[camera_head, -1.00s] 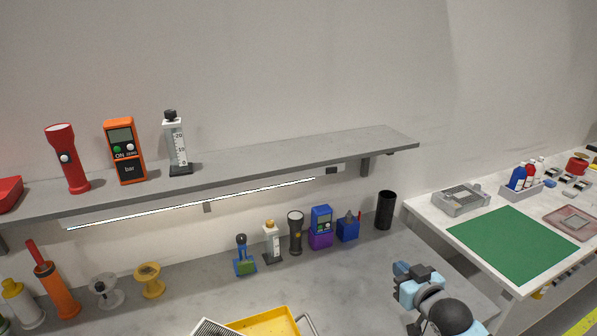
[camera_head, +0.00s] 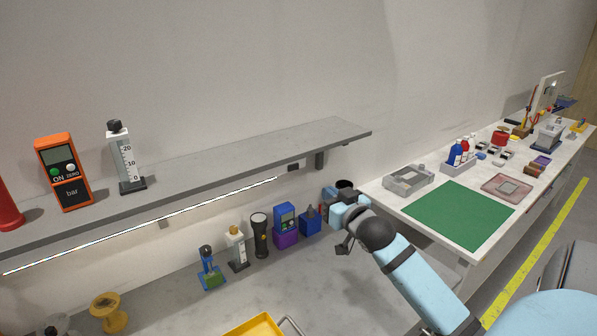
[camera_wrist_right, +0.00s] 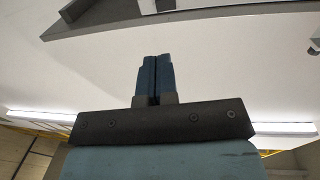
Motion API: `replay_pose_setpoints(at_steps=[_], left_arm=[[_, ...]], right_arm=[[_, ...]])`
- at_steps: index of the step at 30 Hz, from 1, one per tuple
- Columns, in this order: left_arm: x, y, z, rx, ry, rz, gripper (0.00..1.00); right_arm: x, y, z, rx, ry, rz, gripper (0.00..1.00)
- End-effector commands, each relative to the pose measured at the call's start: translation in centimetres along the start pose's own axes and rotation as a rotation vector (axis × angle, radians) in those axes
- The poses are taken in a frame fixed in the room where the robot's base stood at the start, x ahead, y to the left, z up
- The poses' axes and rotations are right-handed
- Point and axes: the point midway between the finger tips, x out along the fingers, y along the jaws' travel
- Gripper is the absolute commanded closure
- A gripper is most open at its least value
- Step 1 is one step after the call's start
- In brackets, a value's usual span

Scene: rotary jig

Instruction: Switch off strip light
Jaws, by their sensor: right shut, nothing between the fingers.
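The strip light (camera_head: 150,222) is a thin, bright white line under the wall shelf, and it is lit. A small dark box (camera_head: 294,167), apparently its switch, sits just past its right end under the shelf. My right gripper (camera_head: 329,207) is in front of the wall, below and right of that box and apart from it. The wrist hides much of it in the head view. In the right wrist view its two blue fingers (camera_wrist_right: 155,76) are together with nothing between them, pointing towards a grey edge at the top. My left gripper is not in view.
The grey shelf (camera_head: 250,150) carries an orange meter (camera_head: 63,172) and a gauge (camera_head: 124,160). A shelf bracket (camera_head: 319,160) is right of the dark box. Below stand a torch (camera_head: 259,236), a blue device (camera_head: 285,217) and a black cup (camera_head: 345,184), partly hidden by my arm.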

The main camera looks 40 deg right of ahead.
Motion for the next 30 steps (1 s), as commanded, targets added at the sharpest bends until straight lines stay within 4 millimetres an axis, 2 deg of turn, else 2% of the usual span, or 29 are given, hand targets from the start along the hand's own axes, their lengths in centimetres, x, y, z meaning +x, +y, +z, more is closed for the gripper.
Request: replay_pose_setpoints(at_steps=[4,7,21,25,30], left_arm=[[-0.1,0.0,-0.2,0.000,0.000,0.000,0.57],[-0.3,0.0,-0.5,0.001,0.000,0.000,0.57],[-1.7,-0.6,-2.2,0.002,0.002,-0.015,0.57],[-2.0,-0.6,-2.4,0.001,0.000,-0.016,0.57],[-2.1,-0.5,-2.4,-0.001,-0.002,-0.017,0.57]], right_arm=[[0.7,0.0,-0.1,0.000,0.000,0.000,1.00],[1.9,0.0,-0.2,0.001,0.002,0.000,1.00],[11.4,0.0,-0.3,0.000,0.000,0.000,1.00],[13.0,0.0,-0.2,-0.001,0.000,0.000,1.00],[13.9,0.0,0.0,-0.001,-0.001,0.000,1.00]])
